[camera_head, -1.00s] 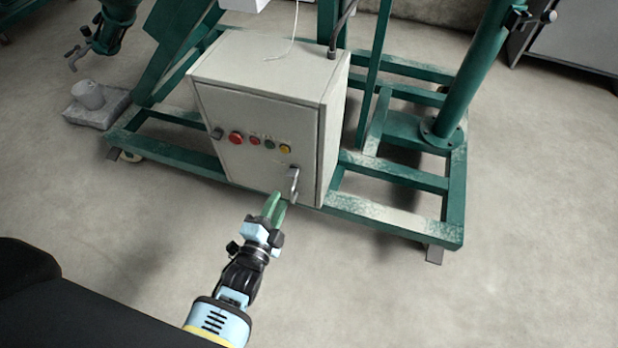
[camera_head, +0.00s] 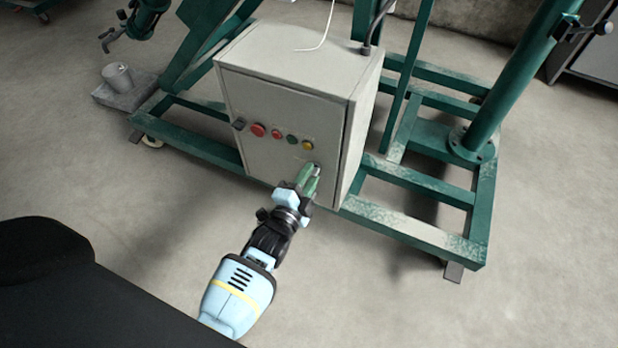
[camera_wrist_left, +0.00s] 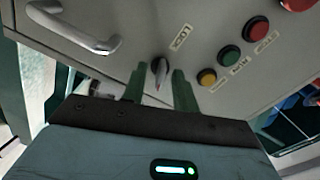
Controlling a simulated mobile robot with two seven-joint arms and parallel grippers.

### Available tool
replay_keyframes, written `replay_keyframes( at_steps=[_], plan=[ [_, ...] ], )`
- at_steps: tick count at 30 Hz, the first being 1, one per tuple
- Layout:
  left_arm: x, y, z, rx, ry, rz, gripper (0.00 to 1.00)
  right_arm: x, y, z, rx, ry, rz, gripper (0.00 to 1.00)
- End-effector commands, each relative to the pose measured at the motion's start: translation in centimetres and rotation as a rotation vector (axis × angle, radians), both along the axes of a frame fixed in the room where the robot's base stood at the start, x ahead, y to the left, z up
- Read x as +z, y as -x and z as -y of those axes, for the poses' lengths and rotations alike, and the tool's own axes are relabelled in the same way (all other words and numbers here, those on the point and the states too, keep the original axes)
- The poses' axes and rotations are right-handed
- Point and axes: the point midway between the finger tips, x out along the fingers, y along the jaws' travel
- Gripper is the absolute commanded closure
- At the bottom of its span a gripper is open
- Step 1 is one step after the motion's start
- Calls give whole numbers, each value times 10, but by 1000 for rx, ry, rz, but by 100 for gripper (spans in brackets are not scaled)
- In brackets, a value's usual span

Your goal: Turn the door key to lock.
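The grey control box (camera_head: 290,95) stands on the green frame, with its door facing me. My left gripper (camera_head: 311,178) is at the lower right of this door and hides most of the hardware there. In the left wrist view, a small dark key knob (camera_wrist_left: 160,68) with a pale edge shows on the door. The green fingers of my left gripper (camera_wrist_left: 159,80) are apart, one on each side of the knob; I see gaps and cannot tell any contact. A silver door handle (camera_wrist_left: 85,32) is to the left of the knob. My right gripper is not in view.
A red button (camera_head: 257,130), a green button (camera_head: 292,139) and a yellow button (camera_head: 307,145) sit on the door near my left gripper. The green frame (camera_head: 415,235) extends right of the box. The floor in front is clear.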

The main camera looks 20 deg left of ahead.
Motion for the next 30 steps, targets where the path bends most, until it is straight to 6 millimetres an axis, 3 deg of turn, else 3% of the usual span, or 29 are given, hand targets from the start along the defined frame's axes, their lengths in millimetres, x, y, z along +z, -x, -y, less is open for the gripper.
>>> replay_keyframes(
  at_steps=[7,14,30],
  plan=[
    [0,-1,0,0,0,0,72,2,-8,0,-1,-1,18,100],
    [0,0,0,0,0,0,100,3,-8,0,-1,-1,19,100],
    [1,0,0,0,100,-4,100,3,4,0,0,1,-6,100]
  ],
)
